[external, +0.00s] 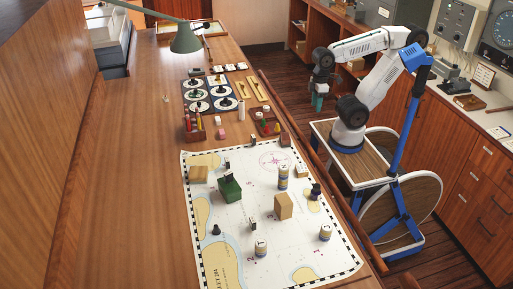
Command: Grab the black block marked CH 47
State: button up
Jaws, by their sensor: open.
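No marking CH 47 is readable at this size, so I cannot tell which thing is the black block. Small dark pieces on the white chart (270,245) include one with a pale face (252,224) near the middle, one at the left (216,230) and a dark blue-black one (315,190) at the right. Another small dark piece (227,167) shows at the green box (229,189). My gripper (318,104) points down, open, with nothing seen between its fingers. It is beyond the table's right edge, well away from the chart.
Cream cylinders (283,178) and a tan block (284,206) stand on the chart. Behind it are a pencil box (194,128), round patterned tiles (198,105) and a wooden tray (264,124). A green lamp (186,40) overhangs the back. A wooden rail lines the table's right edge. The table's left side is mostly clear.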

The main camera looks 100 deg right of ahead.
jog(key=w+a+m+g+y, duration=0.2)
jog(key=w+m+y, duration=0.1)
jog(key=w+m, duration=0.3)
jog(key=m+t+y, duration=0.4)
jog(key=m+y, duration=0.5)
jog(key=m, duration=0.4)
send_near(253, 141)
jog(key=shift+w+d+r, duration=0.1)
jog(key=shift+d+r, duration=0.4)
jog(key=shift+d, duration=0.4)
jog(key=shift+w+f, duration=0.15)
jog(key=shift+x, duration=0.95)
jog(key=x, duration=0.3)
jog(key=s+x, duration=0.1)
jog(key=x, duration=0.1)
jog(key=shift+a+f, duration=0.1)
jog(key=shift+a, duration=0.3)
grip_shut()
